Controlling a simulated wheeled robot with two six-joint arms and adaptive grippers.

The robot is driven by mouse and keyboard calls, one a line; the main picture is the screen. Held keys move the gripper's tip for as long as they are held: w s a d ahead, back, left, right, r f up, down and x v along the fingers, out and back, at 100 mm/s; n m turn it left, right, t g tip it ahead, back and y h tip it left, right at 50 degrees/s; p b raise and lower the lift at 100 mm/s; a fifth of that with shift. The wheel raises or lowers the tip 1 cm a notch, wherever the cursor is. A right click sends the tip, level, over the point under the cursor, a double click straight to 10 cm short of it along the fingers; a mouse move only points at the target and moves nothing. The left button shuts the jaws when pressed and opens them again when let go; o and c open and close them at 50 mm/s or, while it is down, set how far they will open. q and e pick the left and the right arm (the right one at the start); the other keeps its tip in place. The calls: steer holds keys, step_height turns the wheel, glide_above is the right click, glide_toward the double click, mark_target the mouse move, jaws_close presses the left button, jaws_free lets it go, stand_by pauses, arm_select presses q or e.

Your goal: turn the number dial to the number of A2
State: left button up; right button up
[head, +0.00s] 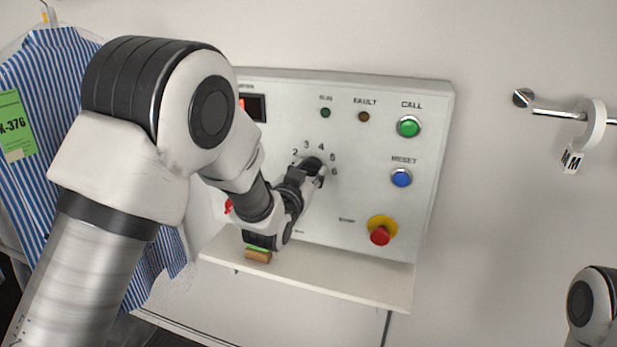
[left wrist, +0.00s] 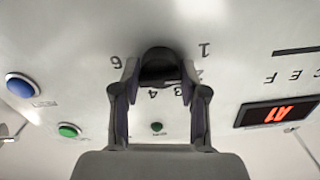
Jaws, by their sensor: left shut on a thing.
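The number dial (head: 313,162) is a black knob on the white control panel (head: 362,220), ringed by printed numbers; 2 to 6 are readable in the head view. My left gripper (head: 307,173) reaches it from the lower left and partly covers it. In the left wrist view, which is upside down, the gripper (left wrist: 159,70) is shut with one finger on each side of the dial (left wrist: 159,56). The dial's pointer is hidden. A red display (left wrist: 277,112) on the panel shows characters that look like A1. My right gripper is out of view.
A green CALL button (head: 409,126), blue RESET button (head: 401,178) and red stop button (head: 380,234) lie right of the dial. A ledge (head: 340,283) runs below. A striped shirt (head: 35,95) hangs left; a rail (head: 550,112) with a tagged ring is at right.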

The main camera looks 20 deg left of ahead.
arm_select(q)
steer(key=m+b, duration=0.2)
steer(key=m, duration=0.1)
steer(key=shift+m+b, duration=0.7)
steer(key=shift+m, duration=0.6)
steer(key=o, duration=1.1)
steer(key=s, duration=1.2)
steer(key=shift+a, duration=0.15)
